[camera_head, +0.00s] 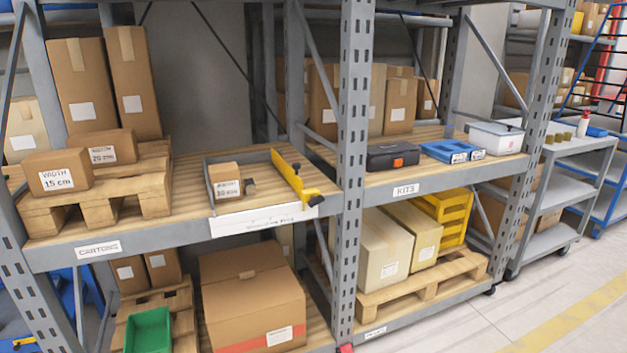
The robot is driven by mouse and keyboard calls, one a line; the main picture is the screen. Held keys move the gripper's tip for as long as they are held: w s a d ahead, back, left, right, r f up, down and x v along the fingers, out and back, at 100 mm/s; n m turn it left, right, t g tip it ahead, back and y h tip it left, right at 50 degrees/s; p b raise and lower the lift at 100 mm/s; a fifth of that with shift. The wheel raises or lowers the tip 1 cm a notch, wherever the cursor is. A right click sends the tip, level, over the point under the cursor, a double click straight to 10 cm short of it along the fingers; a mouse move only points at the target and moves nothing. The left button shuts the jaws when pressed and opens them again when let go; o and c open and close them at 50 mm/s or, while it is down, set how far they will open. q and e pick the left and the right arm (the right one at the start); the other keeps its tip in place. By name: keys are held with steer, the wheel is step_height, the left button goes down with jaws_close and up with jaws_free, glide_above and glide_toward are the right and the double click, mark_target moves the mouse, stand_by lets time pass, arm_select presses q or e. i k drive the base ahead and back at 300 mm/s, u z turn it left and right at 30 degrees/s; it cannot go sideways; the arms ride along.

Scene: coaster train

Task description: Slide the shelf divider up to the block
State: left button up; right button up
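The shelf divider appears to be the yellow upright piece (288,176) with a black part at its front end, at the right side of a shallow grey-framed bay on the middle shelf. The block appears to be the small labelled cardboard box (224,182) at the left of that bay. A small dark item (249,186) sits just right of the box; I cannot tell what it is. A clear gap of bare floor separates it from the divider. Neither of my grippers is in view.
A pale printed strip (264,219) runs along the bay's front edge. Boxes marked 15 cm (58,173) and 20 cm (101,149) sit on a pallet (155,198) at left. A grey rack post (352,150) stands right of the bay.

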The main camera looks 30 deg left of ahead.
mark_target(296, 182)
steer(key=u, duration=2.2)
steer(key=k, duration=1.05)
steer(key=z, duration=0.8)
steer(key=i, duration=1.05)
steer(key=z, duration=0.15)
